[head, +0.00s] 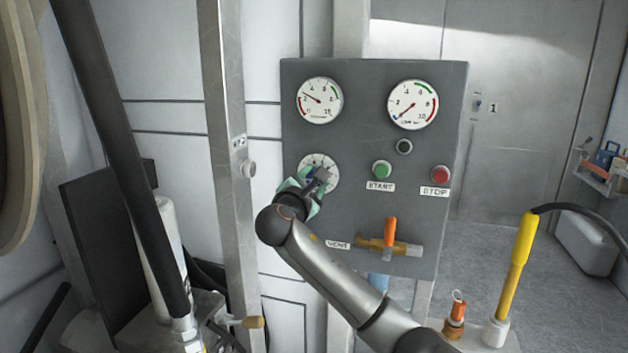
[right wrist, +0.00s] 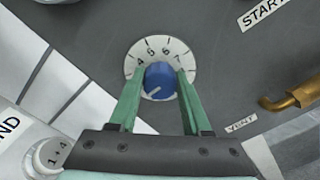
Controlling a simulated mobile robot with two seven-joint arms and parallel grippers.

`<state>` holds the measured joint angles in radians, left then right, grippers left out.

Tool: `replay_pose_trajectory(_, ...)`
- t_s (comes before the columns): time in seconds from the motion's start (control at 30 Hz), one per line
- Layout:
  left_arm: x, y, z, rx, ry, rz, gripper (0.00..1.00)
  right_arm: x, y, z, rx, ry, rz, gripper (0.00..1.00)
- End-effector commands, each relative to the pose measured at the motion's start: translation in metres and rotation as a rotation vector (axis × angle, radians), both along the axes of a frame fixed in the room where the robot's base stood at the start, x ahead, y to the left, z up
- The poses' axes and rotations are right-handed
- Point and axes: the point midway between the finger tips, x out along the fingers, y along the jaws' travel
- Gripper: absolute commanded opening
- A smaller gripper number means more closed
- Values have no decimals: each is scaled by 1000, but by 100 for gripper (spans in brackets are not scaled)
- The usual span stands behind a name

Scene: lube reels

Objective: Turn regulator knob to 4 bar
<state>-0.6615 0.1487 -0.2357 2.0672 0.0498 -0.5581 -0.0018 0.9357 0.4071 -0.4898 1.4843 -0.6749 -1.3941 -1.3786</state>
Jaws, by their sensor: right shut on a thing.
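The regulator knob is blue (right wrist: 160,80), on a round white dial (right wrist: 172,49) on the grey control panel (head: 350,220); the dial also shows in the head view (head: 329,165). A white mark on the knob points to the lower left. My right gripper (right wrist: 160,76) is shut on the knob, one green finger at each side; it also shows in the head view (head: 319,181). The left gauge (head: 320,101) has its needle a little above 2. My left gripper is not in view.
The right gauge (head: 413,104) has its needle low at the left. The green START button (head: 382,169) and red STOP button (head: 440,174) are right of the dial. An orange-handled brass vent valve (head: 390,236) is below. A metal post (head: 228,170) stands left of the panel.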

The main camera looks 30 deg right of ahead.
Motion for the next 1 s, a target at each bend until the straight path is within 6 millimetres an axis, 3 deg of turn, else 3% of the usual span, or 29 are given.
replay_pose_trajectory(0.1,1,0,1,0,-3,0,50,0,0,0,1,0,1,0)
replay_pose_trajectory(0.53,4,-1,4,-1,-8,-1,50,0,1,-1,42,-46,1,0)
replay_pose_trajectory(1.0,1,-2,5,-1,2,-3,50,0,1,-2,290,-333,1,0)
